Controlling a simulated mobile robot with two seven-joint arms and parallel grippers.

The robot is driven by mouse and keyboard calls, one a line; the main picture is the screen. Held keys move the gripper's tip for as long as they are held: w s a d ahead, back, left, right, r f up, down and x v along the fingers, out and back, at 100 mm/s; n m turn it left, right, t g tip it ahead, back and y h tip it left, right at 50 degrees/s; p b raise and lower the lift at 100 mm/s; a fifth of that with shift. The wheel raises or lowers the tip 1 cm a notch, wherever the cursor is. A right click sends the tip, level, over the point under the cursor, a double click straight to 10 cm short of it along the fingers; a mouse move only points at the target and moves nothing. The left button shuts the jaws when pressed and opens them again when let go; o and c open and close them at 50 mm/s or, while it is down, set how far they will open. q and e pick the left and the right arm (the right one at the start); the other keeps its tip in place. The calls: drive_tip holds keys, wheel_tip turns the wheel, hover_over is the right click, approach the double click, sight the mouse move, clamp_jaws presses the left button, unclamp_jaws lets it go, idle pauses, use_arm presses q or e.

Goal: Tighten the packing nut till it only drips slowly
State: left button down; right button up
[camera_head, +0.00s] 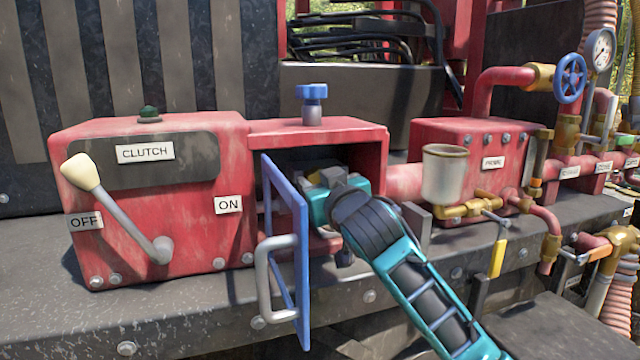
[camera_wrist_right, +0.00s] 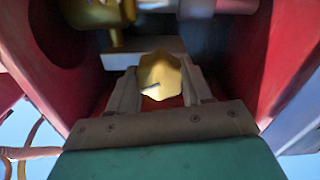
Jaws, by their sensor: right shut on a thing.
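The brass packing nut (camera_wrist_right: 160,72) sits between the two grey fingers of my right gripper (camera_wrist_right: 160,88) in the right wrist view, and the fingers are shut on it. A small pale streak crosses the nut's lower part; I cannot tell whether it is a drip. In the head view my right gripper (camera_head: 322,180) reaches into the open red housing (camera_head: 372,150), and its wrist hides most of the inside. The nut is not clear in that view. My left gripper is not in view.
The blue door (camera_head: 303,250) with its grey handle (camera_head: 268,280) stands open, close on the left of my right arm. A clutch lever (camera_head: 130,210) is further left.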

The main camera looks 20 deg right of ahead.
drive_tip(key=m, duration=0.6)
drive_tip(key=shift+f+m, duration=0.15)
drive_tip(key=shift+m, duration=0.15)
idle(0.4)
drive_tip(key=o, duration=1)
drive_tip(key=shift+o, duration=0.2)
drive_tip(key=shift+s, duration=0.1)
drive_tip(key=s, duration=1.2)
drive_tip(key=shift+s+d+b, duration=0.2)
drive_tip(key=shift+s+b, duration=0.15)
drive_tip(key=shift+b, duration=0.05)
